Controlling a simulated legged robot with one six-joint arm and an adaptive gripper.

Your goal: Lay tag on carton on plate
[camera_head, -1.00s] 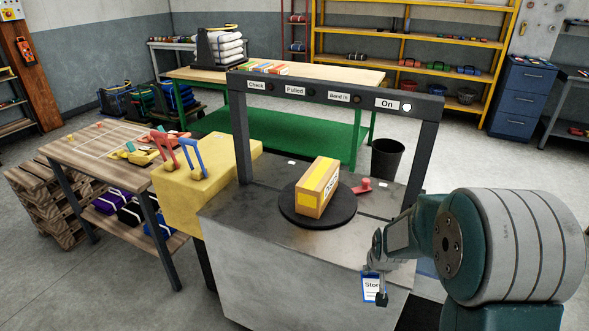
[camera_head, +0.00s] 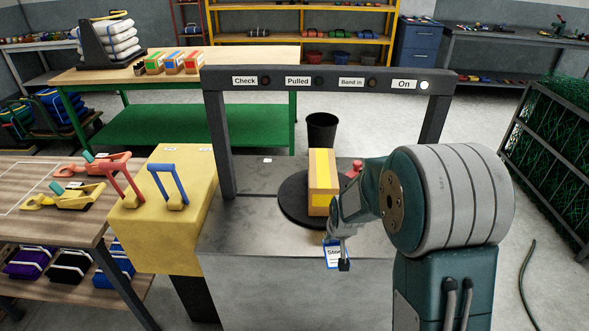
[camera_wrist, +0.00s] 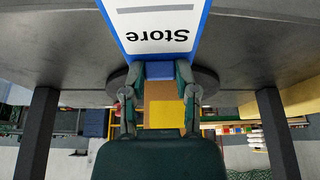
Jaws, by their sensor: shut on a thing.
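The tag (camera_head: 334,255) is a blue-edged white card that reads "Store" in the wrist view (camera_wrist: 155,30). My gripper (camera_wrist: 160,75) is shut on the tag and holds it in front of the machine's front edge, which the head view shows too (camera_head: 340,250). The carton (camera_head: 322,178), brown with a yellow band, stands on the round dark plate (camera_head: 292,200). My arm hides the right part of the plate. The tag is apart from the carton, nearer to me.
A dark frame (camera_head: 214,140) with a sign bar (camera_head: 330,80) spans the machine top; its "On" lamp (camera_head: 424,85) is lit white. A yellow block (camera_head: 140,240) with red and blue handles stands left. The machine top left of the plate is mostly clear.

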